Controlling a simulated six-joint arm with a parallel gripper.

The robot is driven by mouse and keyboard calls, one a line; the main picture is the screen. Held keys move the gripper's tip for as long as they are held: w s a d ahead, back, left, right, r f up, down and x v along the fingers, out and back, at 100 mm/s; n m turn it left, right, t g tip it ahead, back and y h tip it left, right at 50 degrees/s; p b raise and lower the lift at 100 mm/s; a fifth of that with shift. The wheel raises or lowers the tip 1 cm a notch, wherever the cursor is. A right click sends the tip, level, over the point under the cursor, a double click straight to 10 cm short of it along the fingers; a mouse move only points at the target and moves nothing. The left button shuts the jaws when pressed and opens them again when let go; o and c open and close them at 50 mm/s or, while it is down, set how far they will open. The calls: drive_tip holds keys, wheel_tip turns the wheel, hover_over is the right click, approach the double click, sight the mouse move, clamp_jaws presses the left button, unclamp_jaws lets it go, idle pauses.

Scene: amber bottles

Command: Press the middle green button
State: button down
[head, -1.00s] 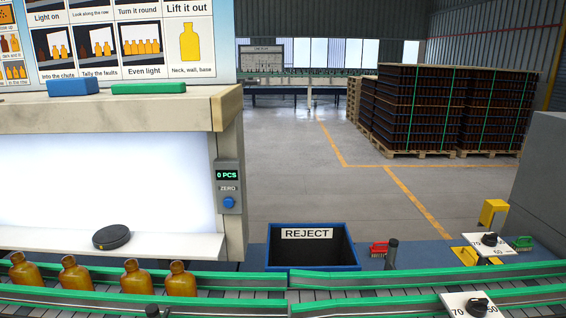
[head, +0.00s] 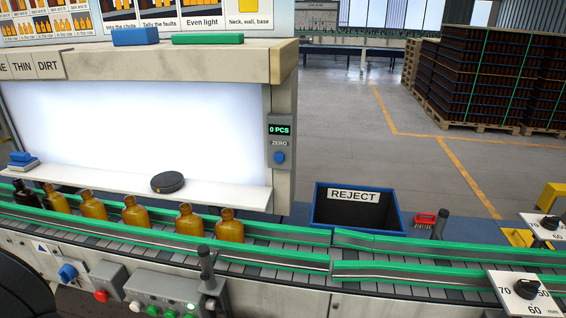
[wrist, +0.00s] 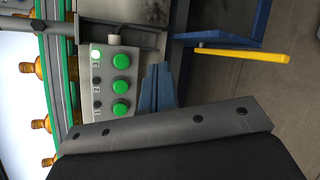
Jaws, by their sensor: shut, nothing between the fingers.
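The middle green button (wrist: 120,86) sits on a grey panel (wrist: 108,124) in the wrist view, between two other green buttons (wrist: 121,61) (wrist: 120,108). Numbers 1, 2 and 3 and small lamps run beside them; the lamp by 3 is lit. In the head view the green buttons (head: 170,314) show only partly at the bottom edge. My gripper (wrist: 157,68) has blue fingers, shut and empty. In the wrist view they appear just right of the button panel; I see no contact with any button.
Amber bottles (head: 230,228) stand on the green-railed conveyor behind. A blue REJECT bin (head: 355,212) is farther right.

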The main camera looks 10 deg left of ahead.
sight(171, 316)
drive_tip(key=a+m+g, duration=0.1)
drive_tip(key=m, duration=0.1)
drive_tip(key=a+r+m+g, duration=0.1)
drive_tip(key=a+m, duration=0.1)
drive_tip(key=a+r+m+g, duration=0.1)
drive_tip(key=a+m, duration=0.1)
drive_tip(key=shift+s+a+r+m, duration=0.1)
drive_tip(key=shift+s+r+m, duration=0.1)
drive_tip(key=shift+m, duration=0.2)
drive_tip(key=shift+w, duration=0.1)
drive_tip(key=w, duration=0.8)
drive_tip(key=shift+w, duration=0.35)
idle(1.4)
drive_tip(key=shift+w, duration=0.4)
